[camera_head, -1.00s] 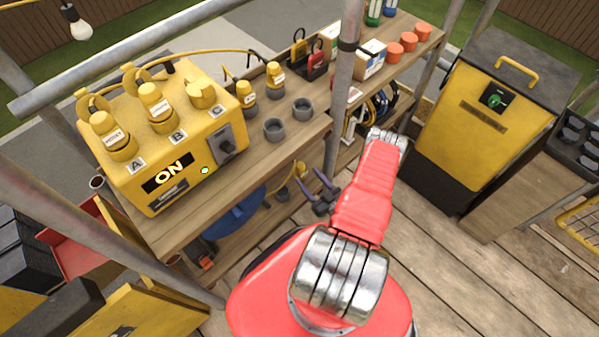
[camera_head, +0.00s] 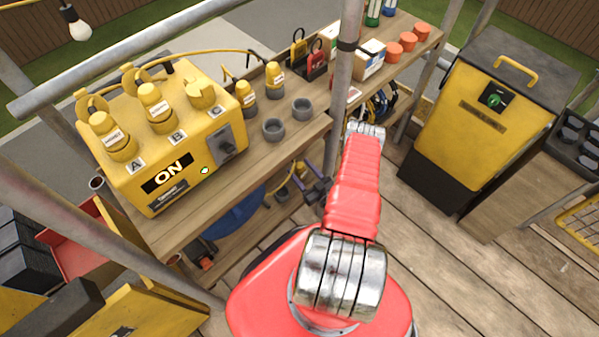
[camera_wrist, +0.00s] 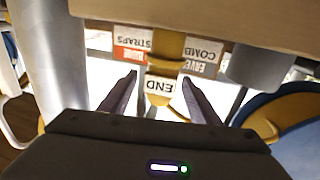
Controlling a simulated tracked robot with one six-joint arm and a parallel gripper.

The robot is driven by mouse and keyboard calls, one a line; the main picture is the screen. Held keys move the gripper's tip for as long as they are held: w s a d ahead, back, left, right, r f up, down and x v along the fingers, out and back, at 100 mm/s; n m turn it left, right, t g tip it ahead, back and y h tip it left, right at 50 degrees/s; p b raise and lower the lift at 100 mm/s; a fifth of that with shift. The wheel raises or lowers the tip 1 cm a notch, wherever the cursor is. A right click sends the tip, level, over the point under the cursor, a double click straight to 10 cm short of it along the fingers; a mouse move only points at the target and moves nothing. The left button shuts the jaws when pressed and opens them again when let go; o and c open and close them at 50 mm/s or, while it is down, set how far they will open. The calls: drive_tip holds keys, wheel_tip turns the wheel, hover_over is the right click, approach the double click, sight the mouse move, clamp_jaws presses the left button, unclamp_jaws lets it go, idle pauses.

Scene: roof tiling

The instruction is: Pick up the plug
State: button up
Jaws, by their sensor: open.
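A yellow plug with a white tag reading END (camera_wrist: 160,88) shows in the wrist view, its lettering upside down. It lies between the two dark fingers of my gripper (camera_wrist: 160,78), with a gap on each side. My gripper (camera_head: 316,188) is open and empty. In the head view it is low beside the wooden bench, left of my red forearm. A small yellow piece (camera_head: 299,169) just past it may be this plug. Other yellow plugs sit at the power box (camera_head: 190,165), which shows ON, and on the bench top (camera_head: 274,82).
A metal pole (camera_head: 346,75) stands close to my forearm; a grey pole (camera_wrist: 48,60) is left of the fingers in the wrist view. The wooden bench (camera_head: 215,185) overhangs a lower shelf with a blue reel (camera_head: 235,210). Floor planks (camera_head: 440,270) at right are clear.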

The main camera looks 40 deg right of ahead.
drive_tip(key=shift+w+d, duration=0.2)
drive_tip(key=shift+w, duration=2.05)
drive_tip(key=shift+c, duration=0.4)
drive_tip(key=c, duration=1.2)
